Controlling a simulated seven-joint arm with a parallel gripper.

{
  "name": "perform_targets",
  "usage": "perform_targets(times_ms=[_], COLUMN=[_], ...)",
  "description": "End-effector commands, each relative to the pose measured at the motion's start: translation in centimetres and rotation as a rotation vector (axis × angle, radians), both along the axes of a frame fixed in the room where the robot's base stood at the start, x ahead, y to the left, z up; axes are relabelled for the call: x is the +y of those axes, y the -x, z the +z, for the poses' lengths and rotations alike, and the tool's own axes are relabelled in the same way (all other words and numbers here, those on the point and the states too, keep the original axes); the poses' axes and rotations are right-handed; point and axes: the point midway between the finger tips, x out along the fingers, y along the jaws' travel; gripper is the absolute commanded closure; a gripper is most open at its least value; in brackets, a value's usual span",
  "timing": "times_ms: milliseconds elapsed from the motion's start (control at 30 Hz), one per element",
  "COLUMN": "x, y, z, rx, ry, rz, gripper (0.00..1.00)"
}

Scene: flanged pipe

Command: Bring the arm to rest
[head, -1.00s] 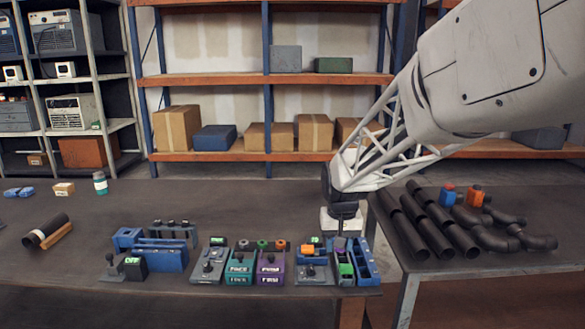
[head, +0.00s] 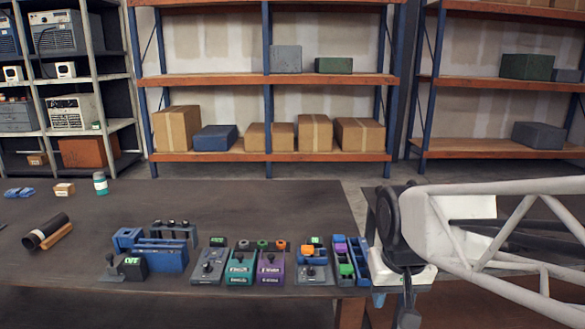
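My gripper (head: 405,300) is at the right of the head view, by the right end of the near workbench (head: 270,208). A white block with dark parts hangs below the black wrist joint, and its lower end is near the bottom edge of the picture. Nothing that it holds can be made out. The fingers are too small and too hidden to tell whether they are open or shut. My white lattice arm link reaches in from the right edge and hides most of the right-hand table.
Blue fixture (head: 165,258), teal pedal-like box (head: 240,267), purple box (head: 271,267) and blue tray (head: 343,262) line the bench's front edge, the tray close to my gripper. Black pipe (head: 46,231) lies at left.

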Motion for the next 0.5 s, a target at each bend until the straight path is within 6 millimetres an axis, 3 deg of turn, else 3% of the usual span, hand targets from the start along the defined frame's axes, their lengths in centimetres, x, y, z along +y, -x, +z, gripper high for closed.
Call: perform_targets(times_ms=[300, 500], x=[-1.0, -1.2], y=[6.8, 8.9], z=[-0.7, -1.2], rx=[-0.036, -0.046], ry=[0.004, 0.006], rz=[-0.006, -0.007], gripper=[0.62, 0.62])
